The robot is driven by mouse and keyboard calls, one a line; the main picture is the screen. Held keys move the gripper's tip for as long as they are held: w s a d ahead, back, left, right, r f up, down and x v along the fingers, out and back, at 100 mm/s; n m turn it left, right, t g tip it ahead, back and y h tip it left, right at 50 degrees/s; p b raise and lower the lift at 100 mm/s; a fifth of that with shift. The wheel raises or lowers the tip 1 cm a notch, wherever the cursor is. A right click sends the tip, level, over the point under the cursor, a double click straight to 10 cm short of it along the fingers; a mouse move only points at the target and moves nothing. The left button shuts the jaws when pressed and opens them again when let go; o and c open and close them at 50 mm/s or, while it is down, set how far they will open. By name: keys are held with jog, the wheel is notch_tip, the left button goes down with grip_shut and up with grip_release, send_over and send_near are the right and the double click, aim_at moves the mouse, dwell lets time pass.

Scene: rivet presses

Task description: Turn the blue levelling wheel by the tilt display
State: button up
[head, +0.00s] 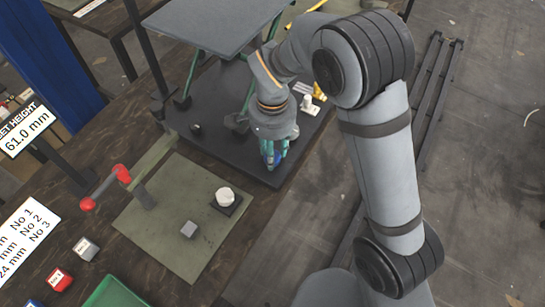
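My gripper (272,152) points down over the front right corner of a dark base plate (205,143). A small patch of blue (269,160), which looks like the levelling wheel, shows at its teal fingers. The fingers and wrist hide most of it, so I cannot tell whether the fingers are closed on it or only around it. No display that I can read as a tilt display is in view. A display (27,128) at the left edge reads 61.0 mm, under a partly cut-off height label.
A grey raised platform (215,22) on green legs stands over the base plate. A small white post (308,104) stands right of my wrist.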

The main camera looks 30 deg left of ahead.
jog(key=m+b, duration=0.5)
jog(key=m, duration=0.1)
jog(key=shift+f, duration=0.2)
jog(key=m+b, duration=0.4)
jog(key=m, duration=0.1)
jog(key=shift+r+m, duration=0.2)
jog(key=shift+m, duration=0.1)
jog(key=o, duration=1.1)
jog(key=shift+o, duration=0.3)
jog(key=shift+r, duration=0.1)
notch_tip(320, 180, up, 12)
